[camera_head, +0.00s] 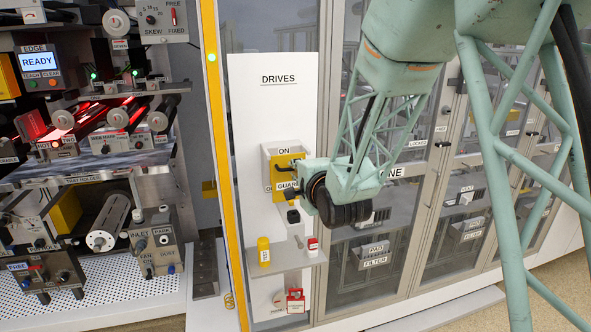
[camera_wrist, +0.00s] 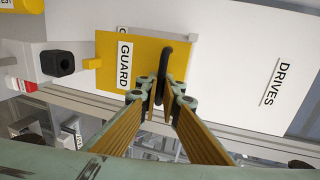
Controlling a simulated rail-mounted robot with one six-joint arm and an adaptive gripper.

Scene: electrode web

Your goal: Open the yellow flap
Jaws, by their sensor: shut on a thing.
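The yellow flap, marked GUARD, (camera_head: 283,177) is on a grey box on the white DRIVES panel (camera_head: 285,110) in the head view. In the wrist view the flap (camera_wrist: 112,62) faces the camera, with a black handle (camera_wrist: 166,60) along one side. My gripper (camera_wrist: 160,105) is shut on the black handle, its two fingers on either side of it. In the head view my wrist (camera_head: 335,200) hides the fingertips and part of the flap. An ON label (camera_head: 284,151) shows above the flap. How far the flap stands from the box is hard to tell.
A small shelf (camera_head: 290,258) below the box carries a yellow container (camera_head: 264,250) and a red-and-white item (camera_head: 312,246). A black knob (camera_head: 293,216) sits just above it. Glass cabinet doors stand right of the panel, and a yellow-edged post (camera_head: 215,130) stands left.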

